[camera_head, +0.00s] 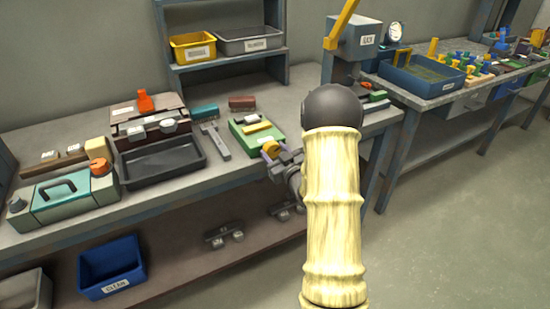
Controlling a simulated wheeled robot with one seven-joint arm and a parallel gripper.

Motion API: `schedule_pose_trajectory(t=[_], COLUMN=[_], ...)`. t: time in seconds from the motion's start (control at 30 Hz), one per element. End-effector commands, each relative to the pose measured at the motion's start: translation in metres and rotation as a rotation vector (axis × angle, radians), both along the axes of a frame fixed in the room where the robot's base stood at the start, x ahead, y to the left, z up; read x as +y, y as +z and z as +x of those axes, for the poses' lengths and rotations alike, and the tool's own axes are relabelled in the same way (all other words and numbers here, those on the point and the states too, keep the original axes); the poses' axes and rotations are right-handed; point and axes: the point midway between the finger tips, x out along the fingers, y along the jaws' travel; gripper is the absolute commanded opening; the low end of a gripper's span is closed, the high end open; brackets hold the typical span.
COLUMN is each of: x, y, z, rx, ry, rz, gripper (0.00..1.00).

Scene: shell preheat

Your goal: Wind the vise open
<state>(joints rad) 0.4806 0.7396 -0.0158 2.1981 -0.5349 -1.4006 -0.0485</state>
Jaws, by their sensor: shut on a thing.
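My gripper (272,153) is at the front edge of the bench, left of my pale ribbed arm. The jaw gap is too small to make out. My wrist and arm hide the bench edge to the right.
A grey hammer-like tool (215,142) and a black tray (162,160) lie to the left. A brown block (242,102) is behind the fixture. A drill press (355,45) stands to the right. The floor in front is clear.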

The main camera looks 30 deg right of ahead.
Motion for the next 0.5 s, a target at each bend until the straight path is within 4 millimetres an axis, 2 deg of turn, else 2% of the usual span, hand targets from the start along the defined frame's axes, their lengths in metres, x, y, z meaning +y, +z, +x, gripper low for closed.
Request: schedule_pose_trajectory(t=[0.07,0.5], x=[0.0013,0.0024], y=[-0.0060,-0.0053], z=[-0.0001,-0.0004], rx=[-0.003,-0.014], ry=[0.002,0.001], rz=[-0.066,-0.418], gripper=[0.27,0.27])
